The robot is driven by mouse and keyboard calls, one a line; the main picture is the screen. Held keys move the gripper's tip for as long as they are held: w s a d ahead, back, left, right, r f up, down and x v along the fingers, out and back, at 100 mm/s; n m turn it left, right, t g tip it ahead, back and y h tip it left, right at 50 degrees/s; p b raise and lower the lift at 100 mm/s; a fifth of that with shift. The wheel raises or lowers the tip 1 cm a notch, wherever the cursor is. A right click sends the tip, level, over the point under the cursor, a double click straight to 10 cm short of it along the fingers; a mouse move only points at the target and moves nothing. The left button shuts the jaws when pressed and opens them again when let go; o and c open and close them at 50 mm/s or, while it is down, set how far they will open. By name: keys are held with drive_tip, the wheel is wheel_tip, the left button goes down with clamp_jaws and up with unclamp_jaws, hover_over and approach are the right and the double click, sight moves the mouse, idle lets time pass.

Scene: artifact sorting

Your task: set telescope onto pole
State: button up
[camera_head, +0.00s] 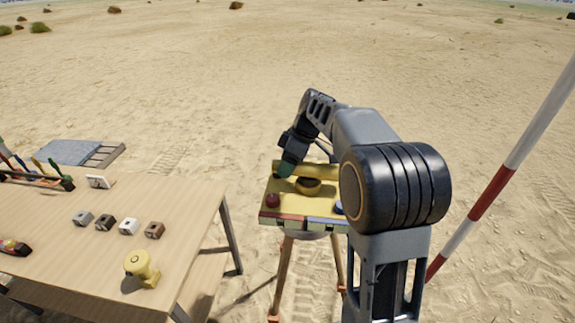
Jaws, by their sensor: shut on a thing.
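My gripper (285,168) is at the far end of my arm, low over the back left of a yellow-topped stand (285,214). It is shut on a yellow piece (321,171) that looks like the telescope tube, partly hidden by my gripper and arm. A round yellow part with a dark ring (308,186) lies at the middle of the stand top; whether the held piece touches it, I cannot tell. A red and white striped pole (492,190) leans at the right, well apart from my gripper.
A wooden table (190,200) at the left bears a yellow knob-like object (141,268), several small blocks (128,226) and tools (38,180). Open sand lies behind.

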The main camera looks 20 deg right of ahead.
drive_tip(key=shift+r, duration=0.1)
drive_tip(key=o, duration=1.3)
drive_tip(key=v, duration=1.3)
drive_tip(key=shift+d+r, duration=0.15)
drive_tip(key=shift+r, duration=0.15)
drive_tip(key=s+a+f+m+t+h, duration=0.1)
drive_tip(key=s+f+m, duration=0.3)
drive_tip(key=s+f, duration=0.1)
drive_tip(key=s+a+f+m+t+h, duration=0.1)
drive_tip(key=s+f+m, duration=0.3)
drive_tip(key=s, duration=0.4)
drive_tip(key=s+a+f+m+t+h, duration=0.2)
drive_tip(key=s+f+m+h, duration=0.1)
drive_tip(key=s+f+m, duration=0.2)
drive_tip(key=shift+s+f+t, duration=0.15)
drive_tip(key=shift+s+f, duration=0.05)
drive_tip(key=shift+s, duration=0.45)
drive_tip(key=shift+s+f+t, duration=0.15)
drive_tip(key=shift+s+f, duration=0.05)
drive_tip(key=shift+s, duration=0.4)
